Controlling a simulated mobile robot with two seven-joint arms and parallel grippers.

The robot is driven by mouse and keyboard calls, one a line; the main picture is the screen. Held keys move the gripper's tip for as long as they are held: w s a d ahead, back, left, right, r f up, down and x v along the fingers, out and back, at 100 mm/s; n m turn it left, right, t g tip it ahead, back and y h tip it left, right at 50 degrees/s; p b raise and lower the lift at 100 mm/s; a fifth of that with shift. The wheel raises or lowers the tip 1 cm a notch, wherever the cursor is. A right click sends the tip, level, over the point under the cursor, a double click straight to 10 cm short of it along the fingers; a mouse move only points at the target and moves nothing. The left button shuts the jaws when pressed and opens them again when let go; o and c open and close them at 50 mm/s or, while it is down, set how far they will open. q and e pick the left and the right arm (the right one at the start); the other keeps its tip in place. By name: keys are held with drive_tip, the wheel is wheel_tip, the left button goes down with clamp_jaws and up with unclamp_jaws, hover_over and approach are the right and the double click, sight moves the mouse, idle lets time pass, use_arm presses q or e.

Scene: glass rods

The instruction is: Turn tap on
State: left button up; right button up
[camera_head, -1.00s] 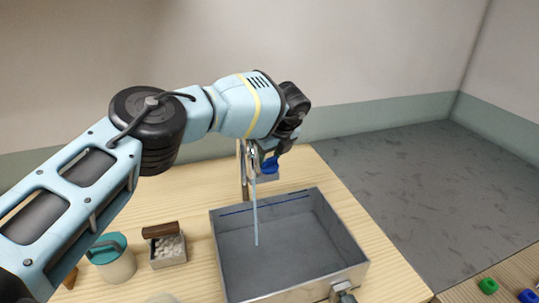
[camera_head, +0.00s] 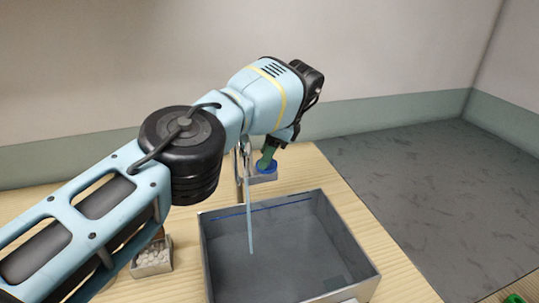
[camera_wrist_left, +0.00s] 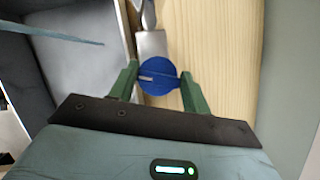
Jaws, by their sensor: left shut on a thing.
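The tap (camera_head: 245,165) stands at the back edge of a grey sink (camera_head: 222,230). A thin pale blue stream of water (camera_head: 250,225) runs straight down from it into the sink. The tap's round blue knob (camera_head: 266,168) also shows in the left wrist view (camera_wrist_left: 158,78), with a small pale mark on it. My left gripper (camera_head: 268,157) reaches down onto the knob from above. In the left wrist view its green fingers (camera_wrist_left: 159,72) are on both sides of the knob, shut on it. My right gripper is not in view.
The sink is open-topped and sits in a wooden table (camera_head: 385,270). A small box of white pellets (camera_head: 152,260) stands left of the sink, partly behind my left arm. A green object (camera_head: 514,299) is cut off at the lower right.

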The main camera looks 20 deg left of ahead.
use_arm(q)
drive_tip(key=shift+n+b, duration=0.4)
drive_tip(key=shift+n, duration=0.1)
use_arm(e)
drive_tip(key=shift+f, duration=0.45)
use_arm(q)
drive_tip(key=shift+g, duration=0.3)
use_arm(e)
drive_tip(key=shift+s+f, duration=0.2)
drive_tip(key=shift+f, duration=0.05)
use_arm(q)
drive_tip(key=o, duration=0.9)
drive_tip(key=shift+o, duration=0.4)
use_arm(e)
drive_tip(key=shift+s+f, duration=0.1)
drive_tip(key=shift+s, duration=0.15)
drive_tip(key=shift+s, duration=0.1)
use_arm(q)
drive_tip(key=shift+r, duration=0.15)
